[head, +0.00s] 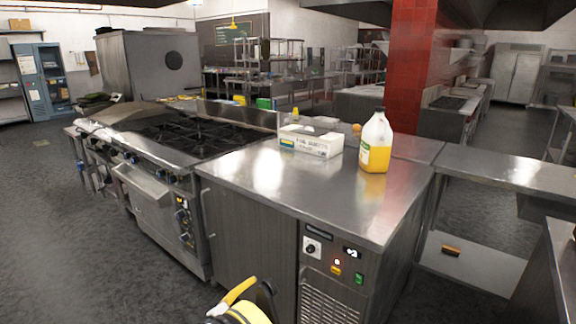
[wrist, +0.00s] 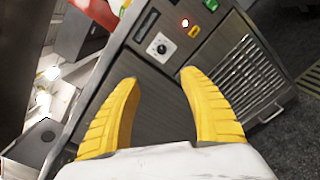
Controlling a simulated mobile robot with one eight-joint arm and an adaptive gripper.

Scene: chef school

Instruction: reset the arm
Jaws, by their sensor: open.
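My gripper (wrist: 159,78) is open, its two ribbed yellow fingers apart with nothing between them. In the wrist view it faces the front of a steel cabinet (wrist: 150,85), apparently clear of it, and the picture is tilted. In the head view my gripper (head: 236,304) shows only partly at the bottom edge, low in front of the same cabinet (head: 250,235). The rest of my arm is out of view.
On the steel cabinet top stand a white box (head: 311,141) and a jug of yellow liquid (head: 376,143). A stove (head: 190,135) adjoins on the left. A low shelf (head: 470,262) is at right. The dark floor (head: 80,225) at left is clear.

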